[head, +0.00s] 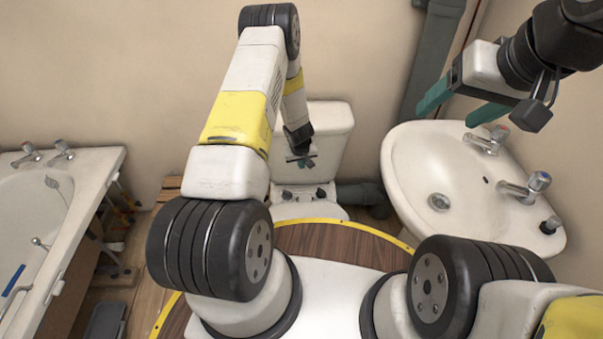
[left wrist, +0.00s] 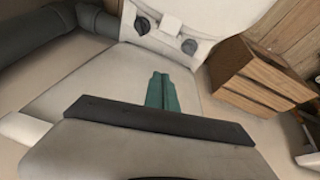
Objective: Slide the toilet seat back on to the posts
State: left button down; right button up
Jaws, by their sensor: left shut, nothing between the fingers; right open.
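The white toilet (head: 310,211) stands at the centre of the head view, partly behind my left arm. Two dark posts or fixings (head: 287,195) (head: 320,193) stand on its rear ledge; both also show at the top of the left wrist view (left wrist: 142,25) (left wrist: 190,46). I cannot clearly tell the seat from the bowl; the front is hidden by my base. My left gripper (head: 302,161) is shut and empty, in front of the cistern and above the posts; its teal fingers (left wrist: 158,90) show in the left wrist view. My right gripper (head: 460,108) is open and empty above the basin's left side.
The cistern (head: 330,120) is against the wall behind the toilet. The basin (head: 430,170) with taps is on the right, and the bath (head: 40,200) on the left. A grey pipe (left wrist: 40,50) runs beside the toilet. A wooden box (left wrist: 260,75) stands on its other side.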

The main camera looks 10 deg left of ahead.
pick_arm(q)
jog(key=g+y, duration=0.1)
send_over(294, 204)
jog(key=s+d, duration=0.1)
jog(key=s, duration=0.1)
notch_tip(294, 204, down, 11)
jog(key=x, duration=1)
jog(key=shift+w+a+f, duration=0.1)
jog(key=shift+w, duration=0.1)
jog(key=shift+s, duration=0.15)
jog(key=shift+s+d, duration=0.35)
jog(key=shift+s, duration=0.25)
